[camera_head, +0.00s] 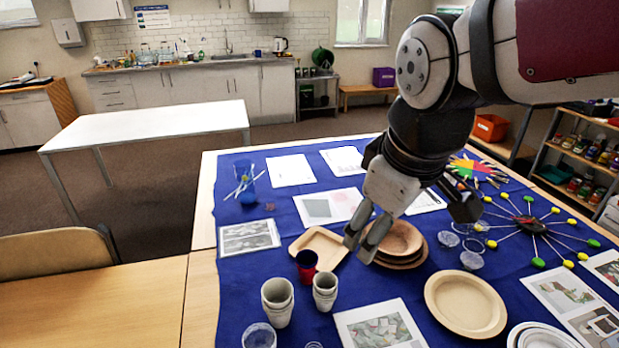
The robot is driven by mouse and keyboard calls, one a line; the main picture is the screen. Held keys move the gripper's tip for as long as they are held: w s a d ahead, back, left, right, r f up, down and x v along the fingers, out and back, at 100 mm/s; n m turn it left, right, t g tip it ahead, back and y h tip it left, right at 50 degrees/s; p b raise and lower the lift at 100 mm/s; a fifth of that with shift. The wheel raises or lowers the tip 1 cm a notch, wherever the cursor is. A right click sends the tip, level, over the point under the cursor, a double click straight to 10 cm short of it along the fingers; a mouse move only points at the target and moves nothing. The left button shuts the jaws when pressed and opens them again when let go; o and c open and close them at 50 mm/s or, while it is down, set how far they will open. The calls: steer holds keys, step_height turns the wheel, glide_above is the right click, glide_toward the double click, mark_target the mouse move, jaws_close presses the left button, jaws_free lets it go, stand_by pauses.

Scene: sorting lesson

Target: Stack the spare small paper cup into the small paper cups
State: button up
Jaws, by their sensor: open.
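Two nests of pale grey paper cups stand upright near the front. The left nest (278,301) looks larger, and the right nest (325,290) is smaller. Each shows more than one rim. I cannot single out a separate spare small paper cup; one may be hidden behind my gripper or arm. My gripper (361,243) is open and empty, pointing down and left. In the picture it is above and right of the smaller nest, beside the round wooden plates. No paper cup is between its fingers.
A dark red and blue cup (306,265) stands just behind the nests, near a square wooden plate (319,246). A clear cup (259,336) is at the front. Stacked round plates (402,240) and a large plate (465,303) lie right. A printed sheet (381,328) lies between.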

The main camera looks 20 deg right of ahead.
steer(key=s+m+t, duration=0.1)
steer(key=s+m, duration=0.5)
steer(key=s, duration=0.1)
steer(key=shift+a+r, duration=0.15)
steer(key=shift+r, duration=0.3)
stand_by(0.7)
